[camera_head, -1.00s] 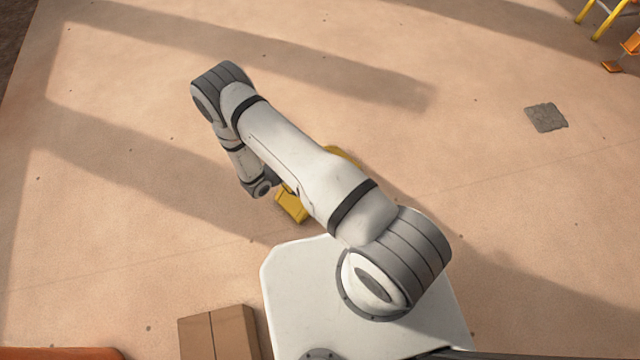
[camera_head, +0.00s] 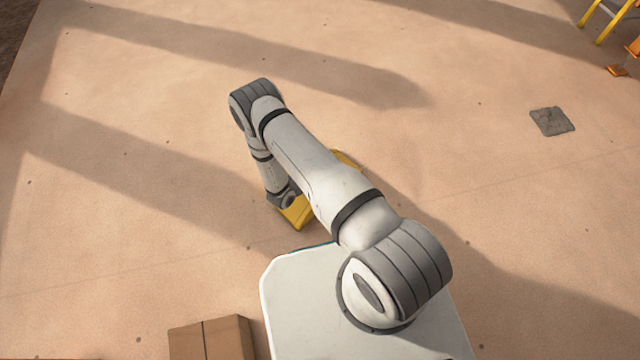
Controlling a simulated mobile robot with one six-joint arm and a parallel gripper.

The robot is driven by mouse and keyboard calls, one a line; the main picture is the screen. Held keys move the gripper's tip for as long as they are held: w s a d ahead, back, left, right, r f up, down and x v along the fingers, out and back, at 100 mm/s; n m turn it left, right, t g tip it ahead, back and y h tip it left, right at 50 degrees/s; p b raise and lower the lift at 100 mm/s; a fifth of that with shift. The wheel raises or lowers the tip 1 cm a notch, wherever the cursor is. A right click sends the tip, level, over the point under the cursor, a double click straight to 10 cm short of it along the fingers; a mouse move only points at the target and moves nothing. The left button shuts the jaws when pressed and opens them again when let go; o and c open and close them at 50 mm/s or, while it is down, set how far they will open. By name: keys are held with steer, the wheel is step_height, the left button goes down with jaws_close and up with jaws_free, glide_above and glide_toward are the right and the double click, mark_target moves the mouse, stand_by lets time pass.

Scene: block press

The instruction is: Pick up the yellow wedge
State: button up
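A yellow object, which looks like the yellow wedge (camera_head: 298,214), lies on the floor just beyond the front edge of my white base. My arm crosses over it, so only a lower-left part and a small upper-right part show on either side of the arm. Its full shape is hidden. My wrist hangs down at the left side of the forearm, and its end overlaps the yellow object in the picture. My gripper's fingers are hidden behind the wrist and arm. Whether they touch the yellow object cannot be seen.
A brown cardboard box (camera_head: 211,339) stands at the lower left beside my base. A grey flat patch (camera_head: 552,121) lies on the floor at the right. A yellow-legged frame (camera_head: 603,20) is at the top right corner.

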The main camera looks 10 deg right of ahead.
jaws_close()
stand_by(0.3)
steer(key=shift+r, duration=0.1)
stand_by(1.0)
